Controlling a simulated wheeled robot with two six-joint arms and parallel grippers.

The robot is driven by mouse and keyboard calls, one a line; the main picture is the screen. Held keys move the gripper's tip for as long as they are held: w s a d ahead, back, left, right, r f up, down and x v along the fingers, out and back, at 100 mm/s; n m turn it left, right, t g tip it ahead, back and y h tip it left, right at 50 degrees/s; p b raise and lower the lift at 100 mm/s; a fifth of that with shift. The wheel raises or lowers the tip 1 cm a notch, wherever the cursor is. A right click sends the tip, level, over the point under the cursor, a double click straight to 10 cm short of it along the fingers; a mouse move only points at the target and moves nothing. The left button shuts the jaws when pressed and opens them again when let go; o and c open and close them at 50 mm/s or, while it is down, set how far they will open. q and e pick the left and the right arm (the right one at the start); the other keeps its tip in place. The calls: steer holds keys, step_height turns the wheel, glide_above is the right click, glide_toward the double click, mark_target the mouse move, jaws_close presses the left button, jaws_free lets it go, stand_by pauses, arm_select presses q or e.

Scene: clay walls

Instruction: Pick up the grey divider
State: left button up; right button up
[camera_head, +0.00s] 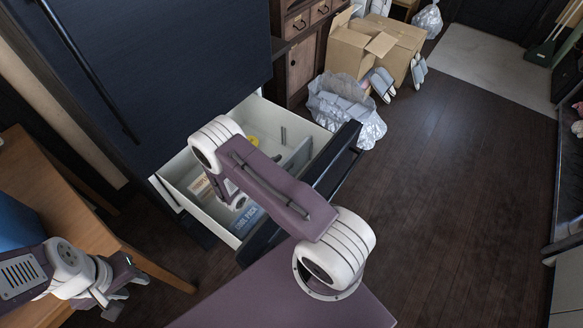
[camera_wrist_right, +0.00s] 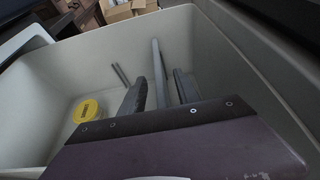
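The grey divider (camera_head: 297,160) stands upright in the open white drawer (camera_head: 272,118), towards its right side in the head view. In the right wrist view the divider (camera_wrist_right: 158,73) shows nearly edge-on as a thin upright plate. My right gripper (camera_wrist_right: 159,82) is open inside the drawer, with one dark finger on each side of the divider in the picture. I cannot tell whether either finger touches it.
A yellow round item (camera_wrist_right: 86,110) lies in the drawer, and a blue box (camera_head: 246,220) stands near its front left. The drawer walls surround my right gripper closely. A wooden table (camera_head: 60,200) is at the left.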

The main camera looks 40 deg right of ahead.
mark_target(288, 159)
steer(key=x, duration=0.4)
steer(key=shift+w+d+f+b, duration=0.15)
steer(key=shift+w+b, duration=0.05)
steer(key=shift+b, duration=0.15)
jaws_close()
stand_by(0.9)
